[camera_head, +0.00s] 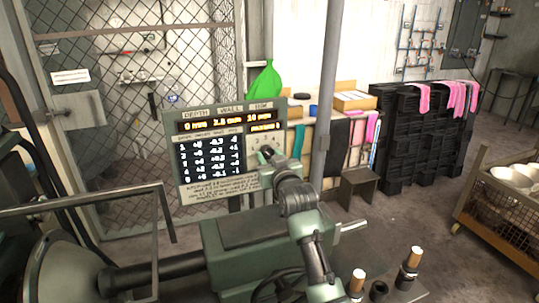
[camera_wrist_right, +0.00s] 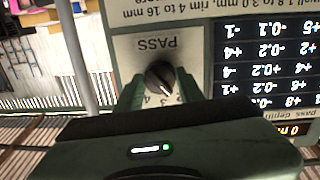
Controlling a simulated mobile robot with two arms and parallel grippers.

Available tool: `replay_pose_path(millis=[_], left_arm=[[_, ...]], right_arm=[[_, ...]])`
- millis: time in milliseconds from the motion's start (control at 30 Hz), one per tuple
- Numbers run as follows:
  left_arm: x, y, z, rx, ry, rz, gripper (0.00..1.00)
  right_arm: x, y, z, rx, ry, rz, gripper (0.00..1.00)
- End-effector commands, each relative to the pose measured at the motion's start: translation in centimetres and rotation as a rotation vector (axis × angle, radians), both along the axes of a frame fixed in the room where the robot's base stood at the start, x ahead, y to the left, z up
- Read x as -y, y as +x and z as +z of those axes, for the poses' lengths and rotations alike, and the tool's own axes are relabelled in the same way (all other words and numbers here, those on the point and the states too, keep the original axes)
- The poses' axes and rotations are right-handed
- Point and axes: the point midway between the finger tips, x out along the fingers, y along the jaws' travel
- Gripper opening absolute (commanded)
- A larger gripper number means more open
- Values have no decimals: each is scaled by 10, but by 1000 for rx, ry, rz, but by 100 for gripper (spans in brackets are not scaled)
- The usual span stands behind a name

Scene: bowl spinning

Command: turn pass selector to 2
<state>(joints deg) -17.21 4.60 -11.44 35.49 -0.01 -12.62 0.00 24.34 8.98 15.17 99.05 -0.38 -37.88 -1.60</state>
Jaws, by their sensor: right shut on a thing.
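The pass selector (camera_wrist_right: 160,76) is a round dark knob on a pale plate marked PASS (camera_wrist_right: 165,45), upside down in the right wrist view. A short white mark on the knob points down towards the numerals, which my gripper partly hides, so I cannot tell which number it is at. My right gripper (camera_wrist_right: 159,88) is shut on the knob, one green finger on each side. My left gripper is not in view.
The panel has lit readouts (camera_head: 225,121) for depth, wall and rim above a table of numbers. The green machine (camera_head: 250,245) stands below, with wooden-handled levers (camera_head: 410,262) at the right. A grey post (camera_head: 328,90) rises just right of the panel.

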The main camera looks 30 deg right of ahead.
Motion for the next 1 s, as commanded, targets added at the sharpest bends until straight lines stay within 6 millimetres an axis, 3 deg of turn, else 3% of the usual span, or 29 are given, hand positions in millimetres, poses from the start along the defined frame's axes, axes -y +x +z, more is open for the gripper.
replay_pose_path(millis=[500, 533, 600, 1000], left_arm=[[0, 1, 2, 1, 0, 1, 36], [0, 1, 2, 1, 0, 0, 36], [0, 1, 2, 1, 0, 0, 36], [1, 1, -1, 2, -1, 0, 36]], right_arm=[[0, 0, 0, 6, 23, 0, 0], [0, 0, 0, 6, 23, 0, 44], [0, 0, 0, 6, 22, 0, 60], [-2, -5, 0, 7, 22, 0, 60]])
